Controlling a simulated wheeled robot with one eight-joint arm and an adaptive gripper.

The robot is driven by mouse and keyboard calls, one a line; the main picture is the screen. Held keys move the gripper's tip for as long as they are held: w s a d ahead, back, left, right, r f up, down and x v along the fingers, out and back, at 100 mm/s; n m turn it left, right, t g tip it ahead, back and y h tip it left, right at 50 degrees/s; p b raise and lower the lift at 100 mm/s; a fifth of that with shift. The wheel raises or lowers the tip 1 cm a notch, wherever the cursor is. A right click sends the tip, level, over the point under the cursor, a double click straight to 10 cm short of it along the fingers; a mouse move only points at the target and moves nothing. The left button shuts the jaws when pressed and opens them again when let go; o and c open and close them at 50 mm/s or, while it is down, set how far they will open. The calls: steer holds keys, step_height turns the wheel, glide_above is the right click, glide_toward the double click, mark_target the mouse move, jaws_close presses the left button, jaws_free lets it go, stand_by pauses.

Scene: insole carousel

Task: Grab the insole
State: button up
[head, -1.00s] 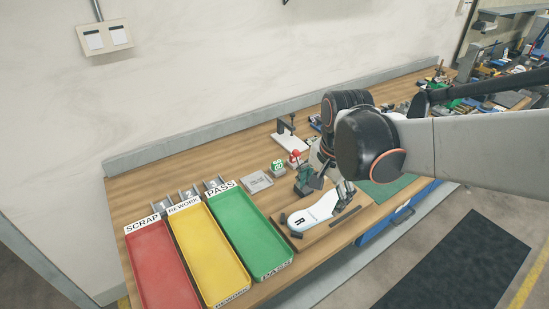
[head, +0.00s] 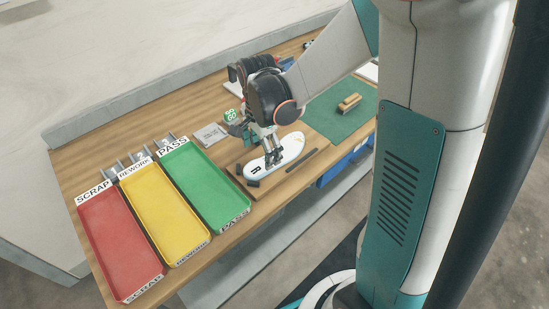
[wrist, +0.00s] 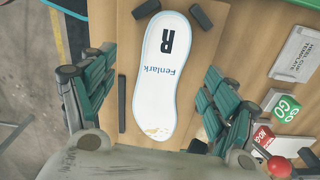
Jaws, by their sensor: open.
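The insole (head: 290,147) is white with a blue edge and lies flat on a wooden board on the bench. In the wrist view the insole (wrist: 160,75) shows a black "R", the word "Fenlark" and a yellowish mark near its lower end. My gripper (head: 272,160) is over the middle of the insole, pointing down, and hides part of it in the head view. In the wrist view my gripper (wrist: 158,80) is open, one finger on each side of the insole, with nothing between them but the insole below. Whether the fingertips touch the board I cannot tell.
Dark bars (wrist: 122,103) stand around the insole on the board. Red (head: 119,245), yellow (head: 165,215) and green (head: 205,186) trays lie to the left. A green mat (head: 335,122) with a brown brush-like block (head: 348,103) is to the right. A red ball (wrist: 278,168) stands near my gripper.

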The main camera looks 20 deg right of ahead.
mark_target(262, 166)
steer(key=shift+w+f+b, duration=0.2)
steer(key=shift+f+b, duration=0.45)
steer(key=shift+f, duration=0.9)
steer(key=shift+w+f+b, duration=0.2)
steer(key=shift+f+b, duration=0.45)
steer(key=shift+f, duration=0.85)
steer(key=shift+r, duration=0.1)
steer(key=c, duration=1.1)
